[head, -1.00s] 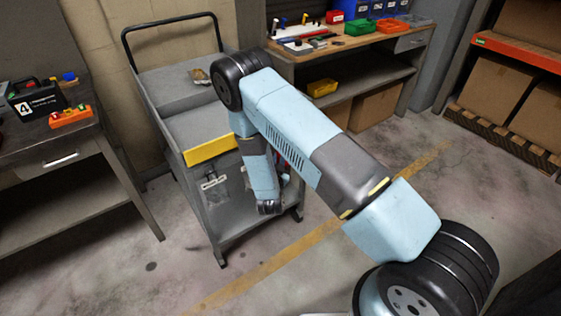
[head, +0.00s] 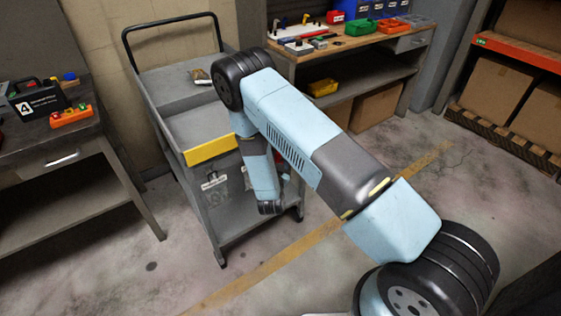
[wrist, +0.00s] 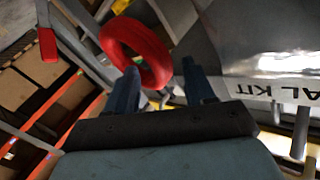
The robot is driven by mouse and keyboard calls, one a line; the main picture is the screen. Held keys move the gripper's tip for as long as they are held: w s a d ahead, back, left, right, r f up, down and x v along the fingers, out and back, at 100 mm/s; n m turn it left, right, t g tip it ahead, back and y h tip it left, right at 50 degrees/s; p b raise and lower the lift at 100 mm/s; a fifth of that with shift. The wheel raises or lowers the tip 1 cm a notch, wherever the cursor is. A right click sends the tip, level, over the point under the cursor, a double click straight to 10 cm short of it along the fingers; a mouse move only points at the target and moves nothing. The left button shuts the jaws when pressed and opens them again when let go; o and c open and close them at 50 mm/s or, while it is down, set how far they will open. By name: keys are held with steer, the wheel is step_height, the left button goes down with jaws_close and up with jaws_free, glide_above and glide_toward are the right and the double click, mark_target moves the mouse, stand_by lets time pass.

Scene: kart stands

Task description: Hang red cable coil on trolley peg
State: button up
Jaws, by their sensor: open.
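The red cable coil (wrist: 135,52) is a thick ring in the wrist view, just beyond the fingertips and nearer the left finger. My gripper (wrist: 160,66) is open, with one finger on each side and nothing clearly held between them. The coil overlaps the left fingertip in the picture; I cannot tell whether they touch. The grey trolley (head: 170,84) stands in the middle of the head view, partly behind my arm. I cannot make out for certain which part is the trolley peg.
A workbench (head: 45,135) with a black box (head: 38,101) and an orange block (head: 70,116) stands at left. Another bench (head: 345,43) with tools and bins is at the back. Cardboard boxes fill a shelf (head: 520,55) at right. The floor in front is clear.

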steer(key=s+a, duration=0.1)
steer(key=s, duration=1.2)
steer(key=shift+s+a, duration=0.25)
steer(key=shift+s, duration=0.05)
steer(key=shift+s, duration=0.1)
